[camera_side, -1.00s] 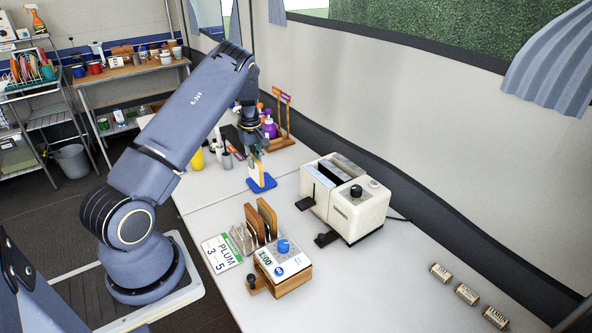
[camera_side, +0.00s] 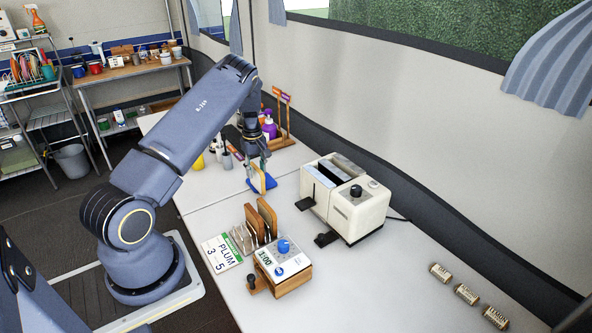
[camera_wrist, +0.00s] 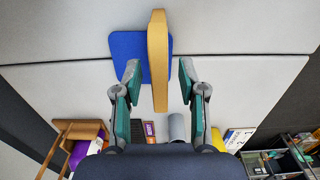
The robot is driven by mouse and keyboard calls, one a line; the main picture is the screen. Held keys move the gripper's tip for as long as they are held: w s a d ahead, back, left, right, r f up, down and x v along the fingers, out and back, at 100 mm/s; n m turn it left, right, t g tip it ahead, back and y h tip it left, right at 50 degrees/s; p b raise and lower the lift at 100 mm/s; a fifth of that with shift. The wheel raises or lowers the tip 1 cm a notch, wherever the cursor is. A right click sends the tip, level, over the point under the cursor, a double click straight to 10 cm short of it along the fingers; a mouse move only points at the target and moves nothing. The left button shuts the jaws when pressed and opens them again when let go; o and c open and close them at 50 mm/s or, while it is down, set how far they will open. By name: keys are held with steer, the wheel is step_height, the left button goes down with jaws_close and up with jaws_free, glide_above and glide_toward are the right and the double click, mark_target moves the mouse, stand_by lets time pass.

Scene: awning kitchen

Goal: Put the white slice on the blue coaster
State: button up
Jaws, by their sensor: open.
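A slice with a tan crust (camera_side: 257,180) stands on its edge at the blue coaster (camera_side: 270,181), near the back of the table. In the wrist view the slice (camera_wrist: 158,62) is seen edge-on, over the right part of the coaster (camera_wrist: 127,48), its ends reaching past the coaster. My gripper (camera_side: 258,164) is right above it. In the wrist view its teal fingers (camera_wrist: 160,82) are open on either side of the slice, with a gap on each side. Whether the slice's lower edge touches the coaster is hidden.
A cream toaster (camera_side: 357,211) stands to the right. In front are a rack with brown slices (camera_side: 267,216), a timer (camera_side: 283,259) on a wooden block and a PLUM card (camera_side: 222,253). Bottles (camera_side: 226,160) stand behind. Three small cans (camera_side: 467,294) lie front right.

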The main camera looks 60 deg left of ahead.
step_height(320, 180, up, 12)
steer(key=d+r+m+t, duration=0.2)
steer(key=d+r+m, duration=0.2)
steer(key=d+r, duration=0.8)
steer(key=s+d+r+m+t, duration=0.1)
steer(key=s+d+r+m, duration=0.35)
steer(key=d, duration=0.45)
steer(key=s+d+r+m+t, duration=0.1)
steer(key=s+d+r+m, duration=0.35)
steer(key=d, duration=0.35)
steer(key=s+d+f+m+t, duration=0.1)
steer(key=s+d+m, duration=0.4)
steer(key=s, duration=0.5)
steer(key=shift+d+t, duration=0.3)
steer(key=shift+d, duration=0.2)
